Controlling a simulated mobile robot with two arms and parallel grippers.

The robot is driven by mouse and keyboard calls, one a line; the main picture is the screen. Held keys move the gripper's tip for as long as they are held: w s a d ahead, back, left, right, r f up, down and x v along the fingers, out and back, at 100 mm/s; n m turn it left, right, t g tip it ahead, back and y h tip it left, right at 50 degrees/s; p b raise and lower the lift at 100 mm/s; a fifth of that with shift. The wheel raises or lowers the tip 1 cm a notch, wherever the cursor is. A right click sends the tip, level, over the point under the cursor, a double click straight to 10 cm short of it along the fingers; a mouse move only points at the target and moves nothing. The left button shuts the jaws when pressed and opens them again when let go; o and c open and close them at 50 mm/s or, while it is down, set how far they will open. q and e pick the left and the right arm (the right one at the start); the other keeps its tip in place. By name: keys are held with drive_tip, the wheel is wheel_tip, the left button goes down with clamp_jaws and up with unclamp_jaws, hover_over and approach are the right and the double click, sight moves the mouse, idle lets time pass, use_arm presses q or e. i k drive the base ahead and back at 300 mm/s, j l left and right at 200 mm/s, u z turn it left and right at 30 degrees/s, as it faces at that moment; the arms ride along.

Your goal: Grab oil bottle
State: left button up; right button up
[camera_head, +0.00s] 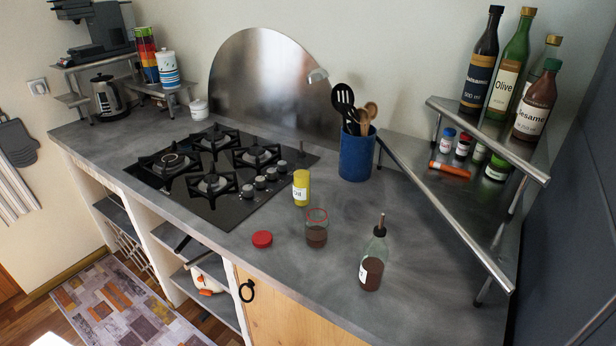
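A small yellow container (301,187) with a white label that appears to read "Oil" stands upright on the grey counter, right of the stove. A clear bottle (372,262) with a dark pourer, a white label and dark liquid stands upright nearer the front edge. Neither of my grippers is in view.
A blue utensil holder (357,155) stands behind. The gas stove (215,175) is at left. Small spice jars (463,146) sit under the shelf's metal rail (490,142).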

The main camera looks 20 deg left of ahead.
sight(302, 173)
drive_tip(key=j+z, duration=0.25)
drive_tip(key=j, duration=0.4)
drive_tip(key=k+j+z, duration=0.15)
drive_tip(key=j+z, duration=0.15)
drive_tip(key=j, duration=0.35)
